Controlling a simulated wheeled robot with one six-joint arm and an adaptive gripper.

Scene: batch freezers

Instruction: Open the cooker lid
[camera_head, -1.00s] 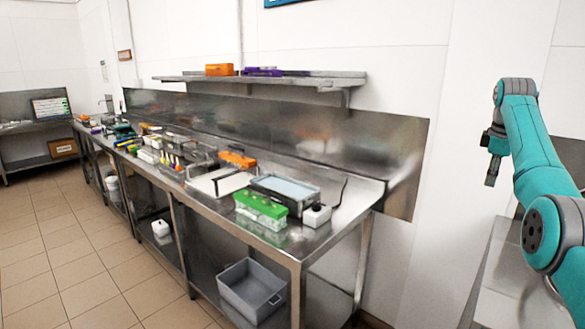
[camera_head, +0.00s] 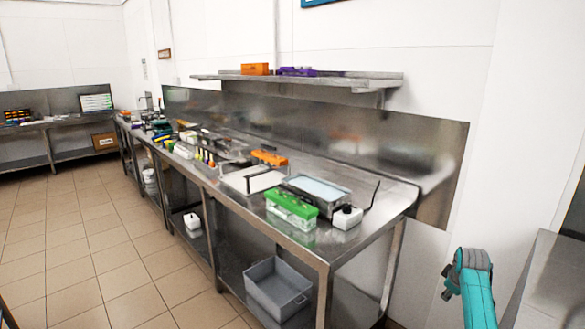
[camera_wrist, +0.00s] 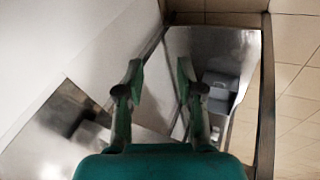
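I cannot pick out a cooker for certain. A flat metal box with a pale blue top (camera_head: 318,190) sits near the right end of the long steel table, its top lying flat. A white block with a black knob (camera_head: 347,217) stands at its front right. In the wrist view my gripper (camera_wrist: 159,72) has its two fingers spread apart with nothing between them. In the head view only part of my arm shows at the lower right, off the table's right end; the fingers cannot be made out there.
A green-lidded box (camera_head: 291,208) stands in front of the metal box. A white board (camera_head: 252,180) and an orange item (camera_head: 269,158) lie to its left. A grey bin (camera_head: 278,288) sits on the lower shelf. Tiled floor (camera_head: 110,260) at left is clear.

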